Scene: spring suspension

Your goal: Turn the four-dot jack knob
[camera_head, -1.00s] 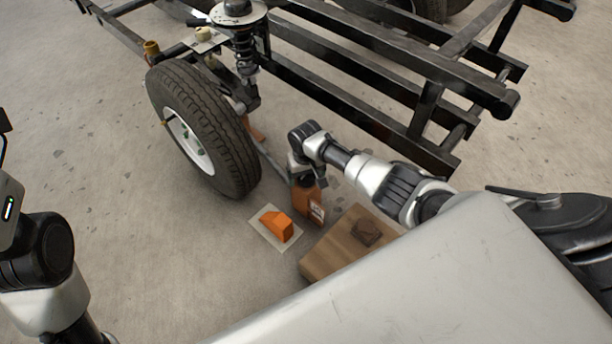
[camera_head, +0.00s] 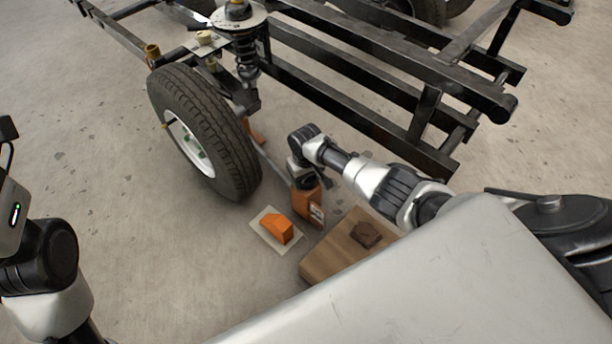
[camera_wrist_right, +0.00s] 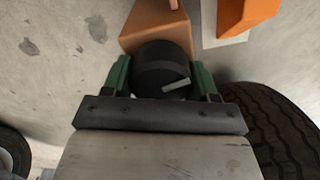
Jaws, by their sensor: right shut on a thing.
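The jack is an orange-brown box (camera_head: 309,207) with a white label, standing on the floor beside the tyre. The dots on the label are too small to read. In the right wrist view the jack body (camera_wrist_right: 157,24) lies just beyond a round dark knob (camera_wrist_right: 160,70) with a pale pointer mark. My right gripper (camera_wrist_right: 160,76) has its green fingers on either side of the knob and is shut on it. In the head view this gripper (camera_head: 303,181) is above the jack and the knob is hidden. My left arm shows at the left edge; its gripper is out of view.
The wheel (camera_head: 207,135) stands close left of the jack, under the spring suspension (camera_head: 245,55) and black frame (camera_head: 400,75). A bright orange wedge (camera_head: 277,228) lies on a pale sheet. A wooden block (camera_head: 335,255) stands to the right. Floor at left is clear.

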